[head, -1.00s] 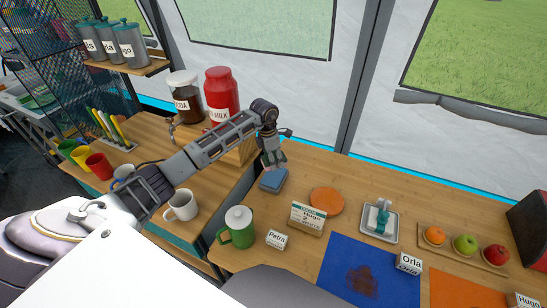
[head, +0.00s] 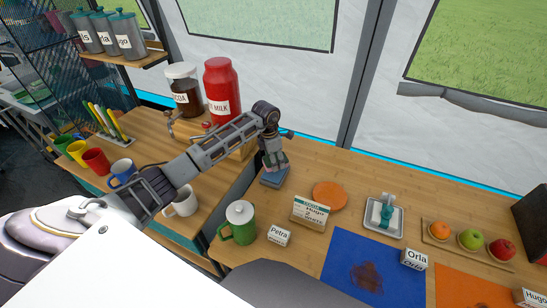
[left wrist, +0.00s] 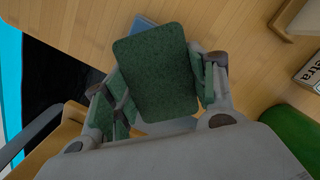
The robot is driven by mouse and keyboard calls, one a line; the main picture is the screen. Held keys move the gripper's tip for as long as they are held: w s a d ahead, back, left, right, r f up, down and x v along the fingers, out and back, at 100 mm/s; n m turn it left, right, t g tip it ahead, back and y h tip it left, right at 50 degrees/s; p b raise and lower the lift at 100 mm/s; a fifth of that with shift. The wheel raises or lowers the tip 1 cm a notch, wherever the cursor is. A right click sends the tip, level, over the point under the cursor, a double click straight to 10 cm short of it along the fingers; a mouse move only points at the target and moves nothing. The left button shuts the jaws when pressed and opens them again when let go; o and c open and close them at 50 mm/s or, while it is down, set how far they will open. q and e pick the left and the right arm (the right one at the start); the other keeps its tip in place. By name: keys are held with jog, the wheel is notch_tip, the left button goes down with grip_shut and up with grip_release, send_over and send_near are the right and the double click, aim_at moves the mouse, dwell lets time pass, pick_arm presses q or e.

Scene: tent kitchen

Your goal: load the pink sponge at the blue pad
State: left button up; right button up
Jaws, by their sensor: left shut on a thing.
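My left gripper (head: 273,161) points down at the back of the right-hand table, over a small blue pad (head: 275,180). In the left wrist view its fingers (left wrist: 158,85) are shut on a flat block with a dark green, rough top (left wrist: 155,70), probably the sponge. No pink shows on it; its underside is hidden. A blue edge of the pad (left wrist: 143,21) shows behind the block. I cannot tell whether block and pad touch. My right gripper is not in view.
A stained blue mat (head: 345,250) lies in front. The red milk jar (head: 222,88) stands behind my left arm.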

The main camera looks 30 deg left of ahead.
pick_arm(q)
jog(key=shift+f, duration=0.45)
jog(key=shift+f+b, duration=0.45)
jog(key=shift+f, duration=0.2)
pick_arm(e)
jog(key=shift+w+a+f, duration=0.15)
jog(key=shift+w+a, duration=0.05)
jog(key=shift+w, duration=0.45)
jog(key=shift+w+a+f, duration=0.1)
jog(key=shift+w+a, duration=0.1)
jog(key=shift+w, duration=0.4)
pick_arm(q)
jog(key=shift+f, duration=0.2)
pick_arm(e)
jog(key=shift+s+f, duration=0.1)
